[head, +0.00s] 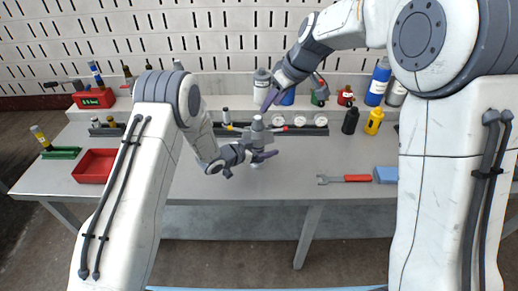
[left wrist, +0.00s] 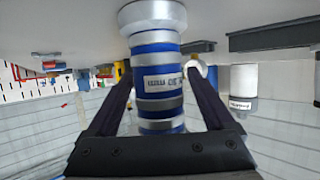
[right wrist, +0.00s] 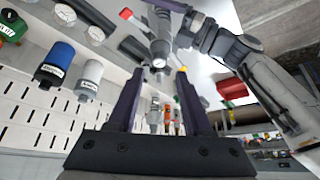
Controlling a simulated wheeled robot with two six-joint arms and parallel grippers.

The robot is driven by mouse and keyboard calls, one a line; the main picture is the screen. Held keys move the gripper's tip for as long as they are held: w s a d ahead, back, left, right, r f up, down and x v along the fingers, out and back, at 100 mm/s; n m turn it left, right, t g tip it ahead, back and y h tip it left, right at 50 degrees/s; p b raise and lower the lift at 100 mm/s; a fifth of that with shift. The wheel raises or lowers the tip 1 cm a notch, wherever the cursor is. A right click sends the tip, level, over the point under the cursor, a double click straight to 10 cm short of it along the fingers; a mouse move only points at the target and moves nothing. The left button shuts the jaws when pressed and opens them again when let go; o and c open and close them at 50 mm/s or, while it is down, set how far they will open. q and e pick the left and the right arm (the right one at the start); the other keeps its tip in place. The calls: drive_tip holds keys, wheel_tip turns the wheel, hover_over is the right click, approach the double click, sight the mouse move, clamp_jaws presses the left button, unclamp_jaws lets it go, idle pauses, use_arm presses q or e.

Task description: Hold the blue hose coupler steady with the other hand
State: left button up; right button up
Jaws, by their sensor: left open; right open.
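The blue hose coupler (left wrist: 155,62), with silver bands and a white label, stands upright on the grey table. My right gripper (head: 292,86) is open and empty, above and behind the coupler in the head view.
A dark rack with round gauges (head: 301,121) stands behind the coupler. Bottles, including a yellow one (head: 374,121) and a blue one (head: 378,82), line the back. A red-handled wrench (head: 345,178), a blue block (head: 386,174) and a red tray (head: 94,166) lie on the table (head: 290,180).

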sight(258, 117)
use_arm(q)
clamp_jaws()
drive_tip(key=c, duration=1)
unclamp_jaws()
clamp_jaws()
use_arm(e)
drive_tip(key=o, duration=0.6)
drive_tip(key=shift+w+a, duration=0.1)
wheel_tip(258, 117, up, 3)
drive_tip(key=w+a+g+h, duration=0.3)
drive_tip(key=f, duration=0.8)
drive_tip(key=w+a+f, duration=0.1)
drive_tip(key=f, duration=0.2)
drive_tip(key=shift+f, duration=0.4)
